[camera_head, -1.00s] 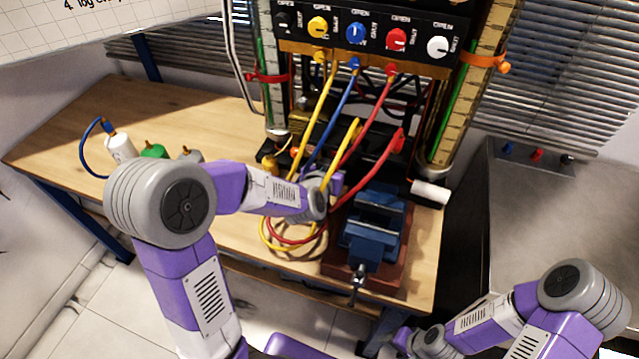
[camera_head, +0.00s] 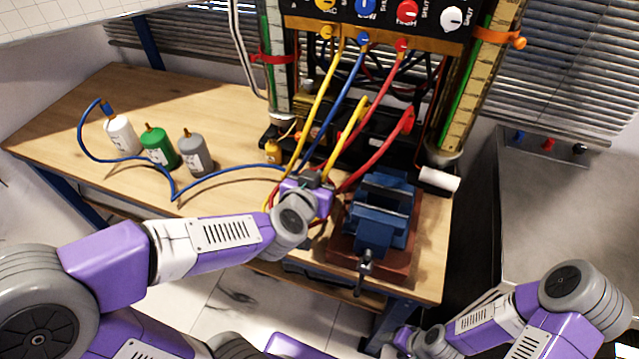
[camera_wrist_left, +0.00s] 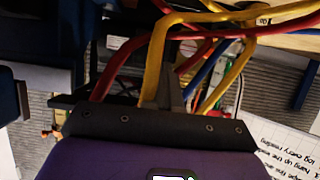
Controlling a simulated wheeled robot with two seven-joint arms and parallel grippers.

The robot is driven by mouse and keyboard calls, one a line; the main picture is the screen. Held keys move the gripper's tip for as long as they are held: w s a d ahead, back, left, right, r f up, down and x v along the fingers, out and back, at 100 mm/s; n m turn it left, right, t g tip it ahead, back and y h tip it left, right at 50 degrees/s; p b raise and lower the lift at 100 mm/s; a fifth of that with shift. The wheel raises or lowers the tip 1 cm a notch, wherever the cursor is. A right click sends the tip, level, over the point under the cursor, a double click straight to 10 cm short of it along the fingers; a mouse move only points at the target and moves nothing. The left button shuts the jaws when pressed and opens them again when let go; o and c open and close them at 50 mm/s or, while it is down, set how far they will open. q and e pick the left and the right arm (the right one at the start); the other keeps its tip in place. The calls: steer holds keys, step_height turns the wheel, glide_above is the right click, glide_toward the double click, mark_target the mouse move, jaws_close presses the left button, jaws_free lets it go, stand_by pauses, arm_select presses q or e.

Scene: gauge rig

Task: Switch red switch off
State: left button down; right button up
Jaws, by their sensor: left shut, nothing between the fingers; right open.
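A red knob (camera_head: 407,11) sits on the black panel (camera_head: 437,14) at the top of the head view, between a blue knob (camera_head: 366,6) and a white one (camera_head: 453,18). A small red piece (camera_head: 548,144) also shows on the grey cabinet at the right; I cannot tell if it is a switch. My left gripper (camera_head: 318,177) is below the panel among the hoses, apart from both red parts. In the left wrist view its dark fingers (camera_wrist_left: 174,88) are shut and empty, beside a yellow hose (camera_wrist_left: 157,60). My right gripper (camera_head: 390,347) is low in the head view, open and partly hidden.
Yellow, blue and red hoses (camera_head: 376,128) hang from the panel around my left gripper. A blue vise (camera_head: 378,222) stands just right of it. White, green (camera_head: 159,148) and grey bottles stand left, with a blue hose across the wooden table (camera_head: 70,125).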

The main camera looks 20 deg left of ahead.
arm_select(q)
steer(key=m+p, duration=0.9)
steer(key=m, duration=0.9)
glide_toward(337, 144)
steer(key=b+x, duration=0.3)
steer(key=x, duration=0.4)
steer(key=shift+s, duration=0.1)
